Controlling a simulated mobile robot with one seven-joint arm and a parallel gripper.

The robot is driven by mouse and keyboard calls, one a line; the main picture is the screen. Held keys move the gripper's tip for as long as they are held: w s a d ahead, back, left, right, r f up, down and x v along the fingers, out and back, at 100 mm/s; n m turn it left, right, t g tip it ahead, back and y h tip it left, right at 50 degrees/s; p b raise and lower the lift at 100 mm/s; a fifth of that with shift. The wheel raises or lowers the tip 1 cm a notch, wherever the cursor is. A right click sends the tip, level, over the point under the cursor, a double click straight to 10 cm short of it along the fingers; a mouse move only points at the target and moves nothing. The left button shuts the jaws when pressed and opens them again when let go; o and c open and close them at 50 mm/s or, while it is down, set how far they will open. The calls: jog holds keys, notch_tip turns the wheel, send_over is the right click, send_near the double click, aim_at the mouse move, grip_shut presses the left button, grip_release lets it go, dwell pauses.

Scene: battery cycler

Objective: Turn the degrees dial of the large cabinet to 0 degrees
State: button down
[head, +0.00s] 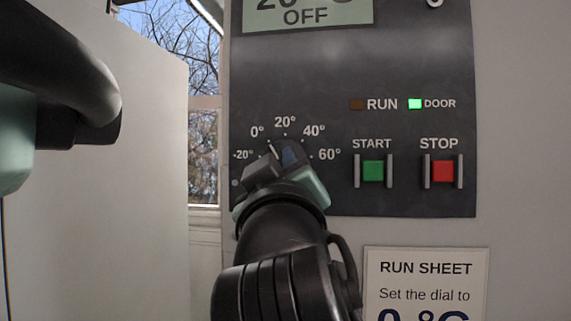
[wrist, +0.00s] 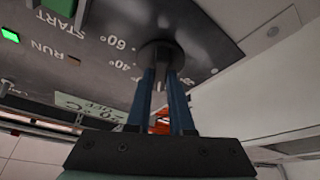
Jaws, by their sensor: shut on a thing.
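The degrees dial (wrist: 161,52) is a dark round knob on the cabinet's dark panel, with marks from -20° to 60°. My gripper (wrist: 161,75) is shut on it, one blue finger on each side. In the head view my gripper (head: 277,164) covers most of the dial. A short white line shows at the upper left of the dial, pointing up and left, roughly at the 0° mark (head: 257,132). The exact setting is hard to tell because the gripper hides much of the knob.
The green START button (head: 373,171) and red STOP button (head: 443,171) sit between guard bars right of the dial. The DOOR light (head: 415,104) is lit green; the RUN light (head: 356,104) is dark. A RUN SHEET (head: 427,285) hangs below. A display (head: 307,14) above reads OFF.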

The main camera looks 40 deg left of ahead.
jog(key=shift+n+g, duration=0.4)
jog(key=shift+n, duration=0.6)
jog(key=c, duration=0.8)
grip_release()
